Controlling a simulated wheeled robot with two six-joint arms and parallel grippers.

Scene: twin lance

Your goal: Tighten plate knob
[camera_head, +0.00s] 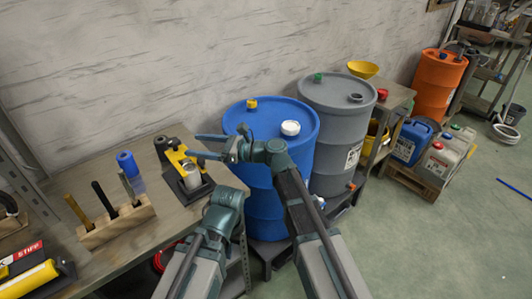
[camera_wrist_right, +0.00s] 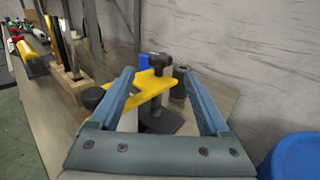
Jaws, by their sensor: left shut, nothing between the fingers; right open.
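In the right wrist view the yellow plate (camera_wrist_right: 146,91) has a black knob (camera_wrist_right: 154,66) on top, on an upright post. My right gripper (camera_head: 207,147) comes in from the right and points left at the plate. Its blue fingers (camera_wrist_right: 162,88) are open, with the knob framed between them beyond the tips and nothing gripped. My left arm's joint (camera_head: 226,203) shows at lower centre; its fingers are hidden.
A blue barrel (camera_head: 268,205) and a grey barrel (camera_head: 335,105) stand right of the bench. The wall (camera_head: 130,70) runs behind it.

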